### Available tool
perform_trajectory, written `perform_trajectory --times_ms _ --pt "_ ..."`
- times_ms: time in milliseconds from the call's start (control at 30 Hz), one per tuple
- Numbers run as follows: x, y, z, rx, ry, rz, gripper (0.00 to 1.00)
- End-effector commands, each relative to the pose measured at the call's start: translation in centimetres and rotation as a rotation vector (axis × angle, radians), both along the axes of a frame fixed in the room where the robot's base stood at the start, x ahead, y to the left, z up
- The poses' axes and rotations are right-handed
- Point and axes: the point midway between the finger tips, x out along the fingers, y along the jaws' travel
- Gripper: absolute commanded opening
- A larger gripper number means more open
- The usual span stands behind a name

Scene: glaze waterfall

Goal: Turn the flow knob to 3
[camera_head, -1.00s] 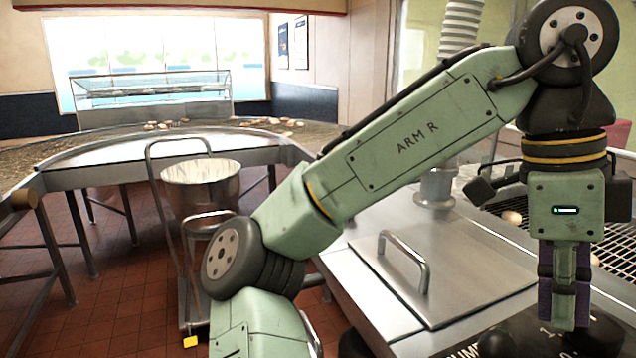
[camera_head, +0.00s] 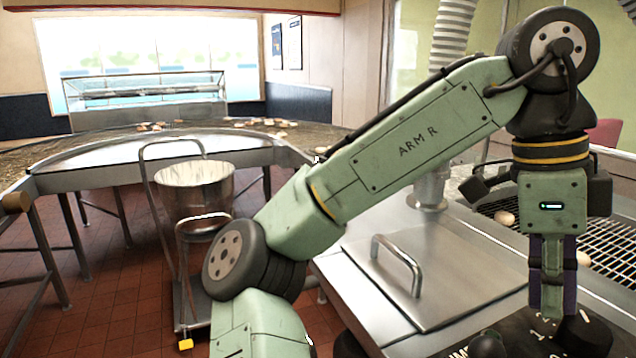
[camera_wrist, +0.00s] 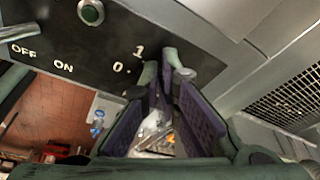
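The control panel (camera_head: 515,335) is black with white markings. A dark round knob (camera_head: 582,335) stands at its right side, partly cut off by the lower picture edge; I take it to be the flow knob. White numerals, including a 1, lie near it. My gripper (camera_head: 553,312) points down just above and left of this knob, seemingly not touching it. In the wrist view the panel (camera_wrist: 75,45) shows OFF, ON, 0 and 1.
A steel lid with a handle (camera_head: 398,262) lies behind the panel, with a wire grate (camera_head: 600,240) to the right. A bucket trolley (camera_head: 195,190) stands left.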

Motion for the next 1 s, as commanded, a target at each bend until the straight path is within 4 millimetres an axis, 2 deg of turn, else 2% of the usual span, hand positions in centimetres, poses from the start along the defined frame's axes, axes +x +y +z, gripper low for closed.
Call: perform_trajectory --times_ms 267,700,1000 --pt "0.6 0.5 0.0 0.005 -0.002 0.003 0.00" --pt "0.6 0.5 5.0 0.002 -0.002 0.003 0.00" --pt "0.6 0.5 6.0 0.001 0.000 0.000 0.00"
